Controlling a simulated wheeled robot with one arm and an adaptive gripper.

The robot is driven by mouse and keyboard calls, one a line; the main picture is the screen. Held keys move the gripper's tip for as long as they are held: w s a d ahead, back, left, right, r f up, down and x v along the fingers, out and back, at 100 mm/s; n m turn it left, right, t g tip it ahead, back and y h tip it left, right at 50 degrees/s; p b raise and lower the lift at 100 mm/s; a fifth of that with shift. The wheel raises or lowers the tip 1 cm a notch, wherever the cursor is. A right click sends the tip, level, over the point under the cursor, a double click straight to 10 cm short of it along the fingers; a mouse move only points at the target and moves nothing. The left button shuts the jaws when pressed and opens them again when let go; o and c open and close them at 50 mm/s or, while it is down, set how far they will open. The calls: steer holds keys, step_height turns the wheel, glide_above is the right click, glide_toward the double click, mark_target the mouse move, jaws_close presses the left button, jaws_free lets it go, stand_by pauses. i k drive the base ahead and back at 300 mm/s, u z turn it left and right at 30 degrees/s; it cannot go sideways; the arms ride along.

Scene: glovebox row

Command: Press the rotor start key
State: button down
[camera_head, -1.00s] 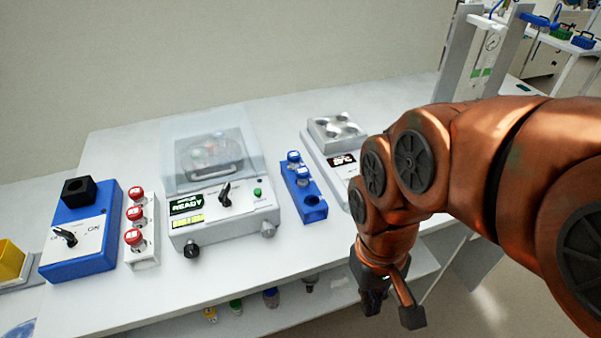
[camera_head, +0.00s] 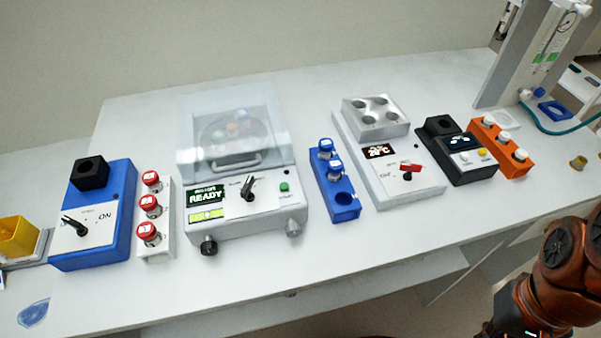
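The centrifuge (camera_head: 240,225) stands mid-left on the bench, its clear lid closed over a rotor (camera_head: 236,133) holding several tubes. A black pointer knob (camera_head: 248,187) sits between display and key. My arm is at the lower right, away from the centrifuge and in front of the bench. My gripper is not visible; only arm links show there.
Left of the centrifuge are a white rack (camera_head: 154,245) of red-capped vials and a blue mixer (camera_head: 122,225). Right of it are a blue rack (camera_head: 343,211), a heating block (camera_head: 384,192), a black device (camera_head: 462,165) and an orange rack (camera_head: 511,165). The front strip of bench is clear.

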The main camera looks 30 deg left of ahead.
mark_target(284, 187)
steer(key=k, duration=1.4)
steer(key=u, duration=1.95)
steer(key=i, duration=0.5)
steer(key=u, duration=0.05)
